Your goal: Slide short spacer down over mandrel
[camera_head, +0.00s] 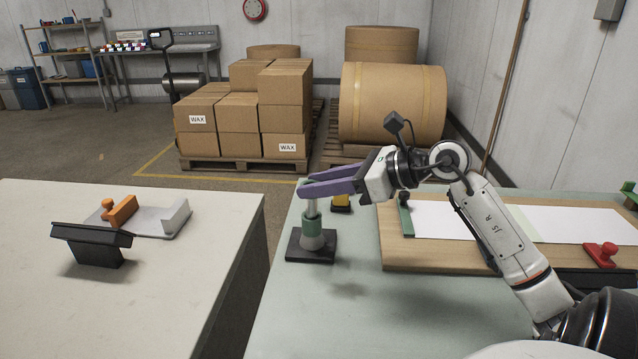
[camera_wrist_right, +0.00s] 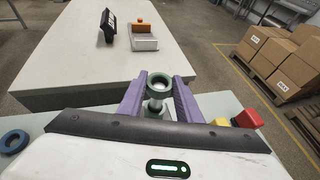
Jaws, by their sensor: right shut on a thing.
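The mandrel (camera_head: 311,205) is a pale upright rod on a square dark base (camera_head: 297,247) near the left edge of the green table. A green sleeve (camera_head: 311,226) sits around its lower part, above a grey foot. My right gripper (camera_head: 304,189) has purple fingers, level at the top of the mandrel. In the right wrist view the gripper (camera_wrist_right: 158,90) is shut on a green-grey ring, the short spacer (camera_wrist_right: 148,80), at the fingertips. The mandrel shows just below it there. The fingers hide the spacer in the head view; whether the rod passes through it, I cannot tell. My left gripper is not in view.
A wooden board (camera_head: 395,256) with white paper lies to the right. A blue ring (camera_wrist_right: 14,142) lies on the table in the wrist view. A gap separates the white table (camera_head: 190,290) at left.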

